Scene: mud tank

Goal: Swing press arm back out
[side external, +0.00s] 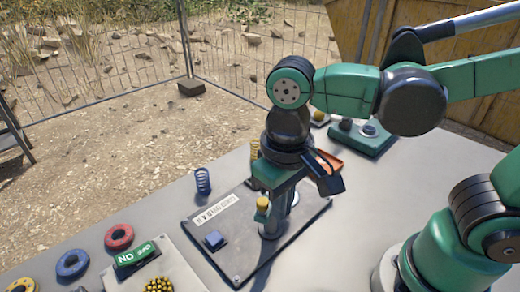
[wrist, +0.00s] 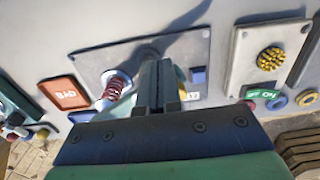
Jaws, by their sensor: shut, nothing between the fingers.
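The press stands on a dark base plate (side external: 235,258) with a white label (side external: 215,210) and a blue block (side external: 214,240). The plate also shows in the wrist view (wrist: 100,60). A yellow knob (side external: 262,203) sits beside green and grey upright parts; I cannot tell clearly which is the press arm. My gripper (wrist: 158,68) is shut and empty, pointing down over the plate. In the wrist view a silver post with a red coil (wrist: 115,90) stands left of my fingers, and a yellow part shows just right of them. Whether my fingers touch the press arm I cannot tell.
A blue spring (side external: 203,180) stands behind the plate. A panel with a green ON/OFF switch (side external: 135,258), plus red (side external: 119,236) and blue (side external: 72,264) rings, is at front left.

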